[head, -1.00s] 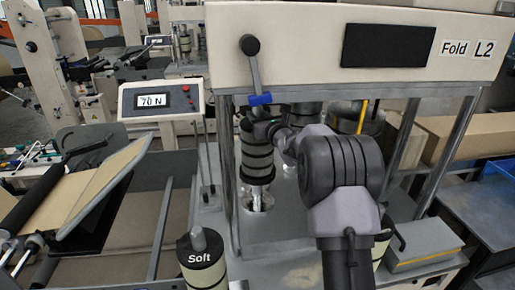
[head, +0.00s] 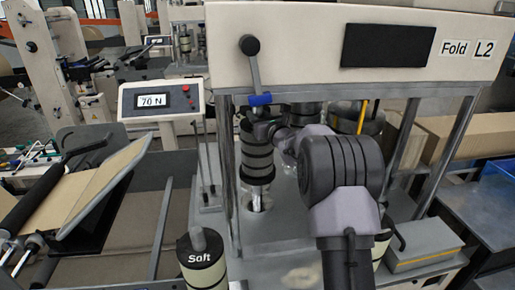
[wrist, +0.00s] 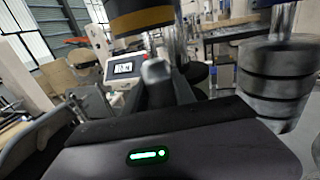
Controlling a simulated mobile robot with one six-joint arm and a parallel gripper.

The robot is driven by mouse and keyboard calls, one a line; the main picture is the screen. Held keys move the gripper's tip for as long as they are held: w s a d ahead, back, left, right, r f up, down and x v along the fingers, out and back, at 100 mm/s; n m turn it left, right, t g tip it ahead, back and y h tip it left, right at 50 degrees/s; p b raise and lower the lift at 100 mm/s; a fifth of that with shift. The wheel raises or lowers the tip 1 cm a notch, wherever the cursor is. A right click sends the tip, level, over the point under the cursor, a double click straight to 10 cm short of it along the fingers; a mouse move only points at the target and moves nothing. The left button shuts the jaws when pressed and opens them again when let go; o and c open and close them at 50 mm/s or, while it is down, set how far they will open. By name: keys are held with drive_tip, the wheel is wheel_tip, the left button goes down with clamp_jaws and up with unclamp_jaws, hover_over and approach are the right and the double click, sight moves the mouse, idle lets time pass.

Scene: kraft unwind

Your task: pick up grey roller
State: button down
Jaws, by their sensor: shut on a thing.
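The grey roller (head: 257,160), with dark bands, is upright under the machine's front panel in the head view. A shiny spindle (head: 256,199) shows below it. My gripper (head: 268,130) reaches in from the right at its top end and is shut on it; the fingertips are partly hidden in the head view. In the wrist view my gripper (wrist: 160,88) shows at close range with a grey rounded tip between its fingers. The rest of the held roller is hidden there by my gripper body.
A roller marked Soft (head: 203,262) stands in front. A 70 N display (head: 151,101) is at left. Metal posts (head: 228,170) flank the space. A blurred banded roller (wrist: 275,85) is at right in the wrist view.

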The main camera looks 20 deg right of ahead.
drive_tip(key=shift+r, duration=0.2)
drive_tip(key=shift+w+r, duration=0.1)
drive_tip(key=shift+r, duration=0.55)
drive_tip(key=s+d+b, duration=0.1)
drive_tip(key=s+b, duration=0.1)
drive_tip(key=s, duration=1.6)
drive_tip(key=shift+b, duration=0.4)
drive_tip(key=shift+d+r, duration=0.1)
drive_tip(key=shift+r, duration=0.05)
drive_tip(key=shift+r, duration=0.85)
